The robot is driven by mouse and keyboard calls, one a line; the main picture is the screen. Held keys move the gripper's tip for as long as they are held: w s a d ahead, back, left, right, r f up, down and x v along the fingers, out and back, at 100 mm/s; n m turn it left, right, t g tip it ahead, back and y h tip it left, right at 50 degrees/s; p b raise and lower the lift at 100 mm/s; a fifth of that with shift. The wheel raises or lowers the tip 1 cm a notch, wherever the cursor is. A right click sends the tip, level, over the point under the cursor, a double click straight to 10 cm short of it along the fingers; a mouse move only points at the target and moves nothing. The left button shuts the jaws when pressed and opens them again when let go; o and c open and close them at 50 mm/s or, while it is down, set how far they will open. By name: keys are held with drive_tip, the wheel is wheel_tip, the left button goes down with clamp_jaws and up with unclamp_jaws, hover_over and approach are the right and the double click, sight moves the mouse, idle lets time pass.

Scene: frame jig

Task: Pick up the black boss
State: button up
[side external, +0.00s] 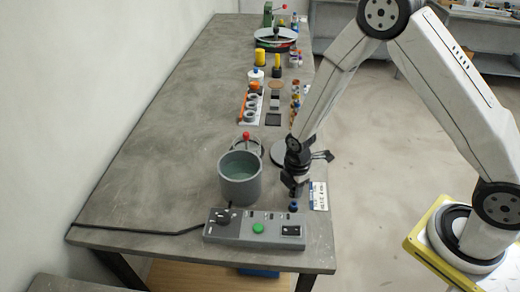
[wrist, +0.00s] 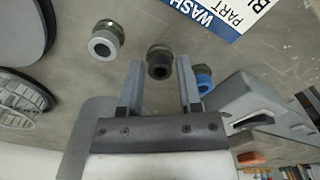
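The black boss (wrist: 158,68) stands on the grey bench in the wrist view, a short dark threaded cylinder with a hole in its top. My gripper (wrist: 159,62) is open, with one finger on each side of the black boss in that view; I cannot tell how far above it the fingertips are. In the side view my gripper (side external: 296,186) points down near the bench's right edge and hides the black boss. A boss with a light grey top (wrist: 103,46) stands to the left, and a blue-topped boss (wrist: 203,77) to the right, partly behind a finger.
A grey pot (side external: 240,185) stands left of my gripper. A control box (side external: 254,231) with a green button lies in front. A printed label (side external: 318,196) lies at the bench's right edge. Several small parts sit farther back; the left of the bench is clear.

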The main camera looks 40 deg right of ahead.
sight(293, 189)
clamp_jaws()
drive_tip(key=shift+r, duration=0.2)
wheel_tip(293, 189, up, 10)
drive_tip(key=shift+f, duration=0.15)
idle(0.6)
drive_tip(key=shift+w, duration=0.1)
idle(0.4)
drive_tip(key=w+r+n, duration=0.1)
drive_tip(key=w+n, duration=0.2)
drive_tip(key=w, duration=0.7)
drive_tip(key=w+a+r+n, duration=0.1)
drive_tip(key=w+r+n, duration=0.1)
drive_tip(key=w, duration=0.8)
drive_tip(key=shift+a+r+n, duration=0.2)
drive_tip(key=shift+r+n, duration=0.1)
drive_tip(key=shift+n, duration=0.2)
